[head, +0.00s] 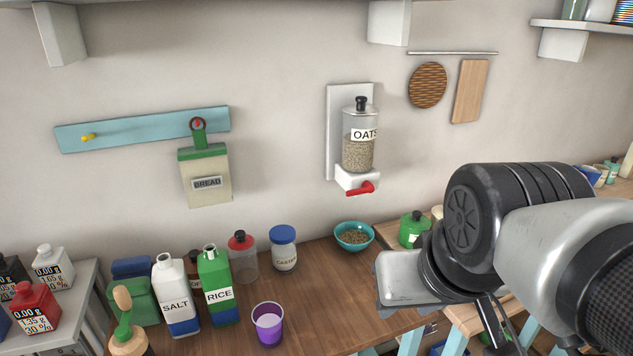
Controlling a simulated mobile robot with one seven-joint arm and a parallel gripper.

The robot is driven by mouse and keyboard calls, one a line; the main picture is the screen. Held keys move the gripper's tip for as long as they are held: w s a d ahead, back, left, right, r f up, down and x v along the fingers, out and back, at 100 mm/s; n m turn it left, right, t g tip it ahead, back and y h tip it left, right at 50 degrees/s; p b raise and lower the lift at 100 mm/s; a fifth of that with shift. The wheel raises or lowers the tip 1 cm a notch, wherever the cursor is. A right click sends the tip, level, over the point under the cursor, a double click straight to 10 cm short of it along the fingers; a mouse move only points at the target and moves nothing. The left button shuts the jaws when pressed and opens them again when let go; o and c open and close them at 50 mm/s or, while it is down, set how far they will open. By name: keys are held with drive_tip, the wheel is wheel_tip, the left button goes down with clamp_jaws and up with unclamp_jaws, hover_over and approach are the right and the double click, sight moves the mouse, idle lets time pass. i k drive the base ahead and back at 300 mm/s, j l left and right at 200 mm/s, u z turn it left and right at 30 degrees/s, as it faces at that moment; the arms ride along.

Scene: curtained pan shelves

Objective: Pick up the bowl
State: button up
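A teal bowl (353,238) sits upright on the wooden counter near the wall, below the oats dispenser. It holds brownish grains. My arm comes in from the right, and its wrist end is to the right of the bowl and nearer the camera. My gripper (490,322) shows only in part, as a dark piece at the lower right below the wrist. Its fingertips cannot be made out, and it is apart from the bowl.
An oats dispenser (358,140) with a red tap hangs above the bowl. A lidded jar (284,248), a green canister (414,230) and a purple cup (268,324) stand around it. Salt (175,296) and rice (217,286) bottles are at left. The counter (330,290) in front of the bowl is clear.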

sight(353, 236)
drive_tip(key=i+l, duration=0.1)
drive_tip(key=l, duration=0.3)
drive_tip(key=i+l+u, duration=0.15)
drive_tip(key=l, duration=0.65)
drive_tip(key=i+j+u, duration=0.05)
